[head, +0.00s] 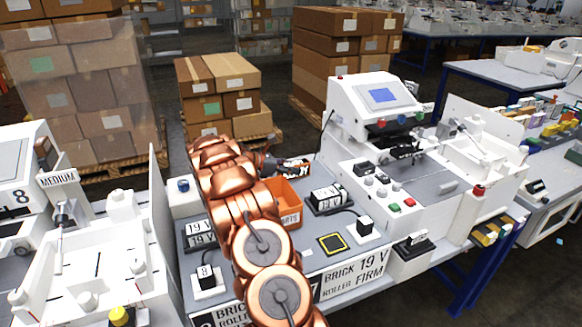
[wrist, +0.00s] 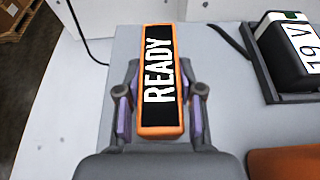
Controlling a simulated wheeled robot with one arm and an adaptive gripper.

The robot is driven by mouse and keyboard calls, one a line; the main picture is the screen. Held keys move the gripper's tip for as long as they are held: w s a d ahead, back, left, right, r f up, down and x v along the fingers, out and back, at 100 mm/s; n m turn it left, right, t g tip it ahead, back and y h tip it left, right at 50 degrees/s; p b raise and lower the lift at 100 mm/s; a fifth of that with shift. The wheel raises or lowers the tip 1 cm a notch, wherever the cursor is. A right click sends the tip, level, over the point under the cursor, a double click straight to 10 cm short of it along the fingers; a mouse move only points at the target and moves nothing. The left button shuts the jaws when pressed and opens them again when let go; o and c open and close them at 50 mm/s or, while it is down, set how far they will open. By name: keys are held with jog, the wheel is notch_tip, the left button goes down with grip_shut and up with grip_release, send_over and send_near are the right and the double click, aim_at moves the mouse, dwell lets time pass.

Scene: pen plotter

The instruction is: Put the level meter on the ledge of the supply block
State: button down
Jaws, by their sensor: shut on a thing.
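The level meter appears to be the orange-cased bar with a black face reading READY (wrist: 161,80). My gripper (wrist: 160,112) is shut on it, one finger on each long side. In the head view my gripper (head: 275,166) holds the bar (head: 295,168) above the bench, behind the orange bin. A black and white block marked 19 V (head: 327,197), probably the supply block, sits on a dark base to the right of my gripper. It also shows in the wrist view (wrist: 297,42), with its dark base edge (wrist: 262,72) facing the bar. I cannot tell which part is its ledge.
An orange parts bin (head: 287,193) stands beside my arm. A white plotter with a blue screen (head: 383,97) is behind and right of the block. A black cable (wrist: 228,42) lies between bar and block. A yellow-edged black pad (head: 332,243) lies on the grey bench front.

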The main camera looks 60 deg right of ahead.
jog(key=shift+f, duration=0.1)
jog(key=c, duration=0.7)
grip_release()
jog(key=shift+w+a+r, duration=0.1)
jog(key=shift+r, duration=0.1)
jog(key=b+v, duration=0.3)
jog(key=v, duration=0.8)
jog(key=shift+w+a+r, duration=0.1)
jog(key=shift+w+a, duration=0.1)
jog(key=shift+a, duration=0.1)
jog(key=shift+r, duration=0.1)
